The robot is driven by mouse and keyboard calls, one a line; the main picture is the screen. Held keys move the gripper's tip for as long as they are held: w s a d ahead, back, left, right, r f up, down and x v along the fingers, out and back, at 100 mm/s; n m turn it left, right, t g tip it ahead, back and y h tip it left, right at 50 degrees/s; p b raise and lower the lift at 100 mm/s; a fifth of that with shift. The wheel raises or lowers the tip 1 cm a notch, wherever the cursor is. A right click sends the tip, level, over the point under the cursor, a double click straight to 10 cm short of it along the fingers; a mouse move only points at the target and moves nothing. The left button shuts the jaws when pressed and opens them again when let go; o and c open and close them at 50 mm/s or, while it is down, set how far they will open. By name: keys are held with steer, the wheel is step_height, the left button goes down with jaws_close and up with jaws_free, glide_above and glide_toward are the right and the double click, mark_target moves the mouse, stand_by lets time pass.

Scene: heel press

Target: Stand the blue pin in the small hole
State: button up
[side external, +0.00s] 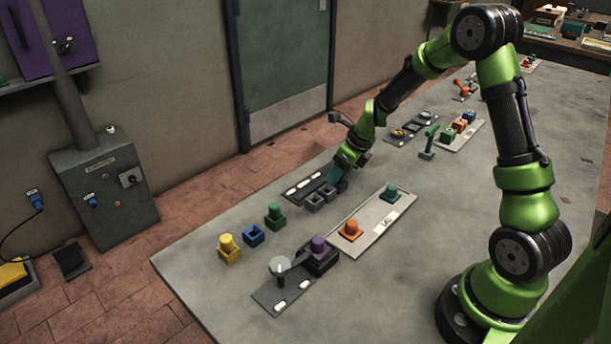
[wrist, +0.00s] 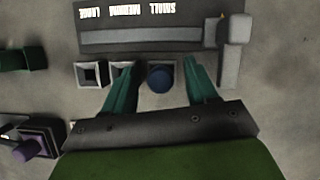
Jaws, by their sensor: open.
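In the wrist view, the blue pin (wrist: 160,79) shows as a round blue top, seen from above. It is in line with two empty square sockets (wrist: 90,74) and (wrist: 122,72), at the place by the SMALL label of the dark board (wrist: 100,14). It covers the hole there; how deep it sits I cannot tell. My gripper (wrist: 159,63) is open, with one green finger on each side of the pin and gaps visible. In the side view, my gripper (side external: 337,181) is low at the board (side external: 303,188) and hides the pin.
An empty blue block (side external: 252,235) stands between a yellow pin (side external: 228,248) and a green pin (side external: 274,215). A purple knob on a dark block (side external: 318,255) and a pale tray (side external: 375,220) are nearer.

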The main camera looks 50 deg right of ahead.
steer(key=shift+r, duration=0.1)
steer(key=v, duration=1.6)
steer(key=shift+s+r, duration=0.2)
steer(key=shift+r, duration=0.1)
steer(key=shift+d, duration=0.1)
steer(key=s+a+r+n+t, duration=0.1)
steer(key=s+a+n, duration=0.3)
steer(key=n, duration=0.6)
steer(key=s+a+r+n+t+y, duration=0.1)
steer(key=s+a+n, duration=0.4)
steer(key=n, duration=0.5)
steer(key=s+a+r+n, duration=0.3)
steer(key=s+a+n, duration=0.2)
steer(key=a+n, duration=0.3)
steer(key=shift+s+a+r+n+t, duration=0.15)
steer(key=shift+s+r+n+t, duration=0.2)
steer(key=shift+n, duration=0.75)
